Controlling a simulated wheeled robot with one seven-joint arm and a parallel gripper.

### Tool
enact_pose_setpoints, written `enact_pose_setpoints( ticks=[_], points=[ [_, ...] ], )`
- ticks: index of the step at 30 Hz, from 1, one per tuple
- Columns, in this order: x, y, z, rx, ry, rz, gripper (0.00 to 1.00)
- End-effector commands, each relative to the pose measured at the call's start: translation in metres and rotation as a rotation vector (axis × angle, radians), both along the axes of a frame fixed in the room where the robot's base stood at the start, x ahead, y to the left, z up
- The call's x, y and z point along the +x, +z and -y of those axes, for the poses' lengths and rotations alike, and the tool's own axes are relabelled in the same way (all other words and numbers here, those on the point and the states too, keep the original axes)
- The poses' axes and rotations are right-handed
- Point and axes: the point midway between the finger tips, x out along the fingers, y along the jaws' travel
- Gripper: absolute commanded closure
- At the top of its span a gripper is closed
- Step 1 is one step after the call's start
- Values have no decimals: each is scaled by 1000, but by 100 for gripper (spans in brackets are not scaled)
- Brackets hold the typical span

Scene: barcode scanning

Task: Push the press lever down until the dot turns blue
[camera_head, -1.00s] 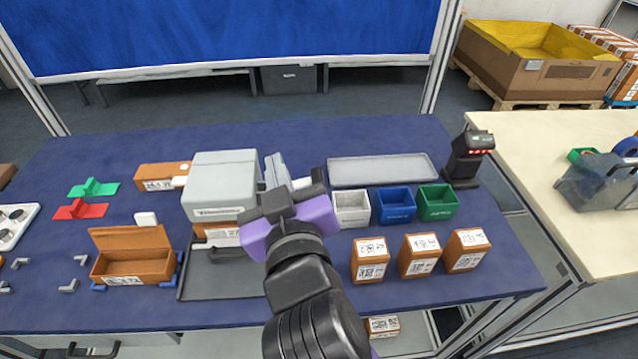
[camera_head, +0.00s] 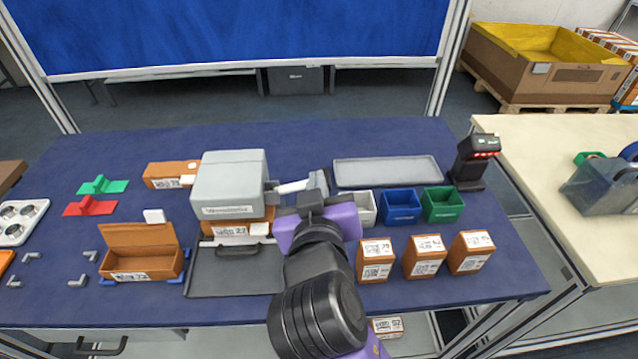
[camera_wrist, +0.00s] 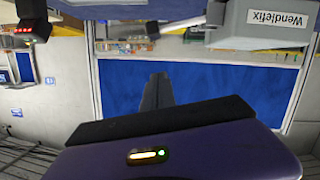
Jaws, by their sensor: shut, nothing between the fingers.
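The press (camera_head: 230,182) is a grey box on an orange base at the centre left of the table. It also shows upside down at the upper right of the wrist view (camera_wrist: 262,22). Its pale lever (camera_head: 296,186) sticks out to the right and lies nearly level. My gripper (camera_head: 322,184) is at the lever's outer end; I cannot tell whether they touch. In the wrist view my gripper's dark fingers (camera_wrist: 157,90) are together with nothing between them. I cannot make out the indicator dot or its colour.
A dark tray with a handle (camera_head: 235,275) lies in front of the press. White, blue (camera_head: 400,206) and green (camera_head: 441,205) bins and several labelled orange boxes stand to the right. A grey tray (camera_head: 388,172) and a scanner (camera_head: 473,162) are behind them.

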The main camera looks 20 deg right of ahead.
Motion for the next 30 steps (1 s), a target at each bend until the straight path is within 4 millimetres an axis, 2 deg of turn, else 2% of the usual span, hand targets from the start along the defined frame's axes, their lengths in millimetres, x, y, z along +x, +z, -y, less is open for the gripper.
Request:
enact_pose_setpoints(
  ticks=[11,15,18,23,30],
  points=[
    [68,-15,28,-1,-3,0,100],
    [65,-38,32,-1,-1,-4,100],
    [64,-47,35,-2,-1,-2,100],
    [64,-55,37,-1,0,-1,100],
    [64,-56,37,0,1,1,100]
  ],
)
